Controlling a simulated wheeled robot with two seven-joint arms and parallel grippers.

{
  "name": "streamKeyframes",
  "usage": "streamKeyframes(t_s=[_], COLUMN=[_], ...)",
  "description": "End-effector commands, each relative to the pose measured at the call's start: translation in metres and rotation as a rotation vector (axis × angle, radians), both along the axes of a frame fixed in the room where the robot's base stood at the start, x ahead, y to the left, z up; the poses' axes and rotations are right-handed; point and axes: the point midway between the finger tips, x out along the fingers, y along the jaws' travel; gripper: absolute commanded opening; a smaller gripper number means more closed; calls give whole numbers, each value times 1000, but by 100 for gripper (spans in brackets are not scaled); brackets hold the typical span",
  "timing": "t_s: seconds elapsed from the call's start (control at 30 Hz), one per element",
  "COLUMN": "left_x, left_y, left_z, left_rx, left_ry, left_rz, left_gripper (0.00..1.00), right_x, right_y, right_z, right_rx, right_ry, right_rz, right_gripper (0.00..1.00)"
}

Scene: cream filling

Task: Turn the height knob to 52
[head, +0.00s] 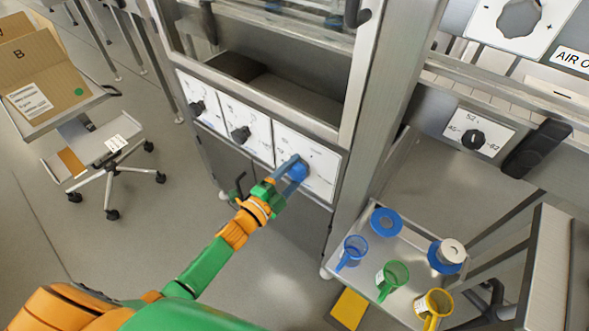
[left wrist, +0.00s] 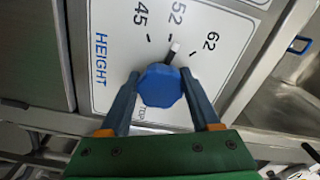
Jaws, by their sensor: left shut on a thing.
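The blue height knob (left wrist: 161,85) sits on a white panel (left wrist: 112,65) marked HEIGHT, with the numbers 45, 52 and 62. My left gripper (left wrist: 161,95) is shut on it, one finger on each side. My right gripper is not in view.
Two black knobs (head: 240,134) are on the panels to the left. Another black knob (head: 472,139), marked 45, 52, 62, is on a separate panel at right. A cart (head: 405,240) holds blue, green and yellow cups. A stool (head: 90,160) stands at left.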

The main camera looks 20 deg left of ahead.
Motion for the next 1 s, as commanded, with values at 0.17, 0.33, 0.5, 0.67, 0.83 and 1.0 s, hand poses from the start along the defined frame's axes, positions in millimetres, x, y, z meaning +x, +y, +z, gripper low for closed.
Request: streamKeyframes(t_s=[0.17,0.33,0.5,0.67,0.83,1.0], left_x=[0,-1,-1,-1,-1,-1], left_y=[0,0,0,0,0,0], left_z=[0,-1,-2,-2,-2,-2], left_rx=[-88,-143,-171,-179,-179,-178], left_ry=[33,54,65,69,69,68], left_rz=[1,-1,0,0,0,0], left_gripper=[8,8,8,8,8,74], right_x=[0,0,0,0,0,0], right_y=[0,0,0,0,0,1], right_z=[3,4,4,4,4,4], right_rx=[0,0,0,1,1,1], right_ry=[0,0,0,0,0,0], right_rz=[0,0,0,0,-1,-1], right_gripper=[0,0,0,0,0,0])
